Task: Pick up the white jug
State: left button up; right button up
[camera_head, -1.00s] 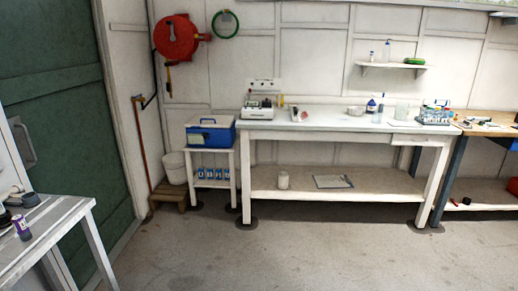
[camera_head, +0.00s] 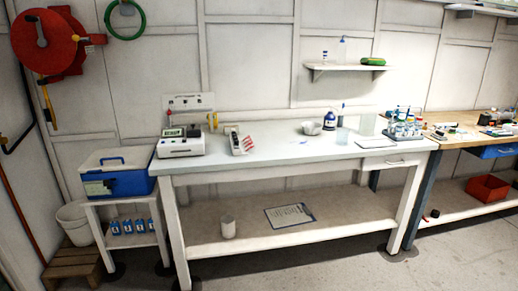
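Neither of my grippers is in view.
A blue cooler (camera_head: 118,184) stands on a small white stand at left, beside a white bucket (camera_head: 74,222) on a wooden pallet. Bench legs (camera_head: 176,235) bound the shelf. A wooden bench (camera_head: 480,138) stands at right. Floor in front is clear.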

aim_at(228, 222)
jog(key=i+l+u, duration=0.1)
jog(key=i, duration=0.3)
jog(key=i+l+u, duration=0.1)
jog(key=i+l, duration=0.55)
jog(key=i, duration=0.2)
jog(key=j+u, duration=0.05)
